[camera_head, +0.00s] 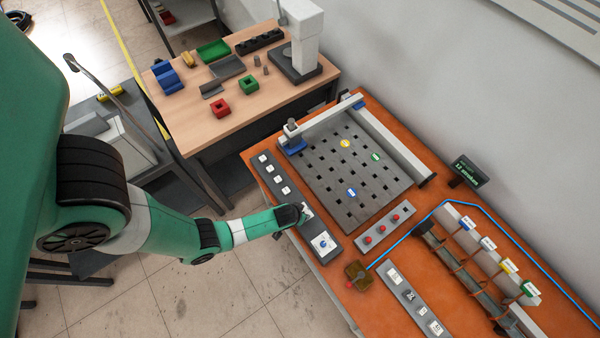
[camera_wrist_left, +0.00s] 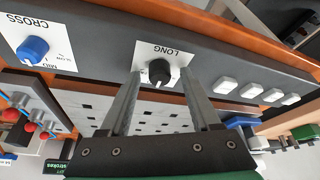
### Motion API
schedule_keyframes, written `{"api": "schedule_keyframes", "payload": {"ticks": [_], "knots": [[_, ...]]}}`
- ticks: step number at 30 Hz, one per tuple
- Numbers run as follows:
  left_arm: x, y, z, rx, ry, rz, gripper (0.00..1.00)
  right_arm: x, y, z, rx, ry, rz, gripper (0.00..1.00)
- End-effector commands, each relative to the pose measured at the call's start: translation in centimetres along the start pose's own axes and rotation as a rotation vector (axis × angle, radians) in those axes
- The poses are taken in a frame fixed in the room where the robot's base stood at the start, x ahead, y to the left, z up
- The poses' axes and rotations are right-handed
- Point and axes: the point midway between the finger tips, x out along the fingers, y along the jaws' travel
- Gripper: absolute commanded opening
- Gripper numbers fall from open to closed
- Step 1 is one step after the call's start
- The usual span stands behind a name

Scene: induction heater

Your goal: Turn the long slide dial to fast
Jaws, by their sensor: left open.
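The long slide dial (camera_wrist_left: 159,72) is a black knob on a white plate marked LONG, upside down in the left wrist view. Its pointer setting is too small to read. My left gripper (camera_wrist_left: 160,76) is open, with one finger on each side of the knob; I cannot tell whether they touch it. In the head view my left gripper (camera_head: 302,211) is at the front control panel (camera_head: 302,233) and hides this dial. A blue dial (camera_wrist_left: 33,49) marked CROSS sits beside it; it also shows in the head view (camera_head: 323,243). My right gripper is not in view.
Several white buttons (camera_wrist_left: 228,86) line the same panel. Behind it lies a slotted grey plate (camera_head: 350,180) under a gantry rail (camera_head: 330,117). A strip with red buttons (camera_head: 382,230) stands to the right. A wooden table (camera_head: 190,110) with coloured blocks is at the back left.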

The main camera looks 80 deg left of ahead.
Motion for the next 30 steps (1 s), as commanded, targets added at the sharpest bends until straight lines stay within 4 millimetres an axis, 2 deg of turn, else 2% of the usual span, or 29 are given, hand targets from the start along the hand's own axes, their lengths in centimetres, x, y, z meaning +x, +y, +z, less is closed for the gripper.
{"api": "schedule_keyframes", "payload": {"ticks": [5,15,30], "knots": [[-0.06,0.01,-0.03,0.0,0.0,0.0,0.62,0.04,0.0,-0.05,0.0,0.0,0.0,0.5],[-0.07,0.01,-0.02,0.0,0.0,0.0,0.01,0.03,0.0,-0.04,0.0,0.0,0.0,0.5],[-0.13,-0.06,-0.05,0.05,0.0,0.021,0.0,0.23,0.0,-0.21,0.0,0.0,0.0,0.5]]}}
